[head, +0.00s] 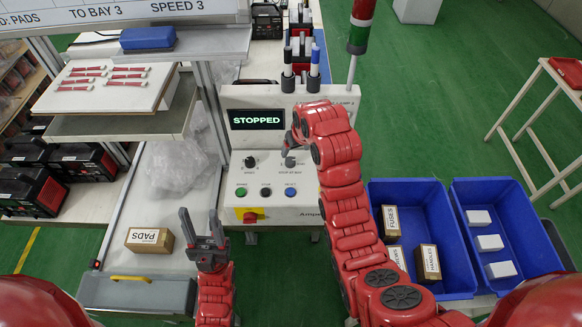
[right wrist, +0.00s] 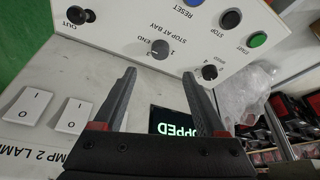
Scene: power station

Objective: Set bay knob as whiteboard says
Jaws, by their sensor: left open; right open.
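The whiteboard (head: 110,12) at the top left of the head view reads "PADS", "TO BAY 3", "SPEED 3". The grey control panel (head: 225,168) has a display (head: 256,119) reading "STOPPED". The bay knob (head: 290,162), dark and round, shows in the right wrist view (right wrist: 160,49) by the "STOP AT BAY" lettering. Its setting is too small to read. My right gripper (right wrist: 160,76) is open, its fingertips pointing towards the bay knob with empty space between them. In the head view my right arm partly hides it. My left gripper (head: 203,232) is open and empty, low on the left.
The speed knob (head: 250,161) sits left of the bay knob. Green, dark and blue buttons and a red stop knob (head: 250,216) lie below. Blue bins (head: 462,215) stand at right. White rocker switches (right wrist: 72,115) show in the wrist view.

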